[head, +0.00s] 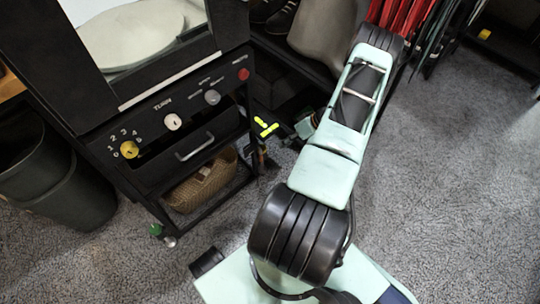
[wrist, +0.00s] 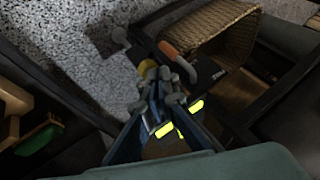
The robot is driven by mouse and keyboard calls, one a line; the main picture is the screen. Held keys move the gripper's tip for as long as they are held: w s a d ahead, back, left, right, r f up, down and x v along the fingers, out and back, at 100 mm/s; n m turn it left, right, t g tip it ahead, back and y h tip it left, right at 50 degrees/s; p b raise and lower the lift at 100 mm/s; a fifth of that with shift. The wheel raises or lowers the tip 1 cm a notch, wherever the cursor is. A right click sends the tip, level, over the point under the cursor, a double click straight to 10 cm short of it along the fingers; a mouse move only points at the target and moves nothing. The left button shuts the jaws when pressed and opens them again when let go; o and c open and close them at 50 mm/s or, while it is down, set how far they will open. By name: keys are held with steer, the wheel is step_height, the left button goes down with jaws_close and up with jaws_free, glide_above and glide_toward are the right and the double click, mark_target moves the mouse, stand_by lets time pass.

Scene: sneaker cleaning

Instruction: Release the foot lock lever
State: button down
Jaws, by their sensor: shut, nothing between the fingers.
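The black machine cart (head: 152,201) stands at the left on the carpet. In the wrist view an orange curved lever (wrist: 178,56) sits low by the cart's foot, just beyond my fingertips; I take it for the foot lock lever. A yellow part lies next to it, partly hidden by my fingers. My gripper (wrist: 162,86) is shut and empty, pointing down near the lever; I cannot tell whether it touches. In the head view my gripper (head: 264,140) is beside the cart's right foot, which is mostly hidden. A green lever (head: 155,230) shows at the cart's front foot.
A wicker basket (head: 201,187) sits on the cart's lower shelf and shows close to my gripper in the wrist view (wrist: 212,35). A dark bin (head: 73,200) stands left. Knobs and a drawer handle (head: 195,147) face front. Carpet in front is clear.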

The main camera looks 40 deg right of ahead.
steer(key=shift+f, duration=0.2)
steer(key=b+x, duration=0.3)
steer(key=x, duration=0.6)
steer(key=shift+w+f, duration=0.2)
steer(key=shift+f, duration=0.15)
